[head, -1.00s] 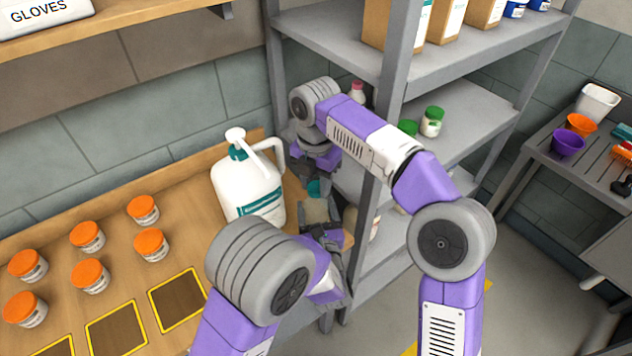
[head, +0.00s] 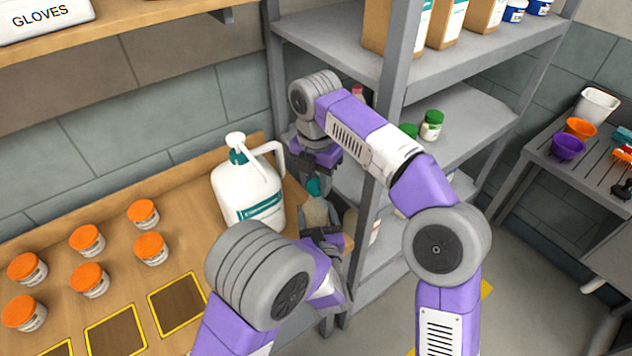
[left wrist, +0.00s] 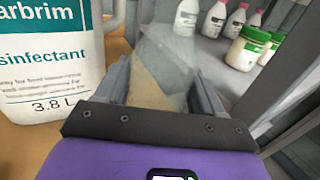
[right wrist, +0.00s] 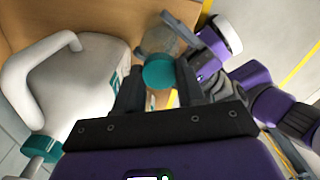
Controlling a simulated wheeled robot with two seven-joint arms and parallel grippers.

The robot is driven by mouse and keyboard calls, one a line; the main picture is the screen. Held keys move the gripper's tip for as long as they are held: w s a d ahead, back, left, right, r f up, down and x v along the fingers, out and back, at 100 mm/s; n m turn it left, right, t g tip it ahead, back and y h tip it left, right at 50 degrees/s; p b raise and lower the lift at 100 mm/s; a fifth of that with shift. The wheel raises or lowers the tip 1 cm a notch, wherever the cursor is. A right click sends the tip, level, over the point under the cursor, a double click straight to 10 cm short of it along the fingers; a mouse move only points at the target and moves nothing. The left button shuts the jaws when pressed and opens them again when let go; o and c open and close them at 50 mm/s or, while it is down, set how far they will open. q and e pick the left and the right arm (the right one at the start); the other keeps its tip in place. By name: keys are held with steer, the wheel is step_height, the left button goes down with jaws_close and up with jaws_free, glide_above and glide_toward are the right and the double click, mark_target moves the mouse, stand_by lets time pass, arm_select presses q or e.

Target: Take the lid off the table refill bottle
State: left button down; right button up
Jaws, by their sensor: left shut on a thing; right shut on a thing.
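The refill bottle (head: 316,213) is clear with pale contents and a teal lid (head: 314,187). It is near the right end of the wooden table, right of the big white jug. My left gripper (head: 322,236) is shut on the bottle's body; the left wrist view shows the bottle (left wrist: 160,75) tilted between the fingers. My right gripper (head: 315,180) comes from above and is shut on the lid, which also shows between its fingers in the right wrist view (right wrist: 159,73). The lid lies in line with the bottle's top; I cannot tell whether they are apart.
A white disinfectant jug (head: 247,190) stands close left of the bottle. Several orange-lidded jars (head: 88,240) and yellow-framed squares (head: 177,303) are further left on the table. A grey shelf rack (head: 388,130) with bottles and jars stands close on the right.

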mark_target(316, 184)
steer(key=shift+r, duration=0.1)
steer(key=shift+r, duration=2)
arm_select(q)
steer(key=shift+c, duration=0.2)
jaws_free()
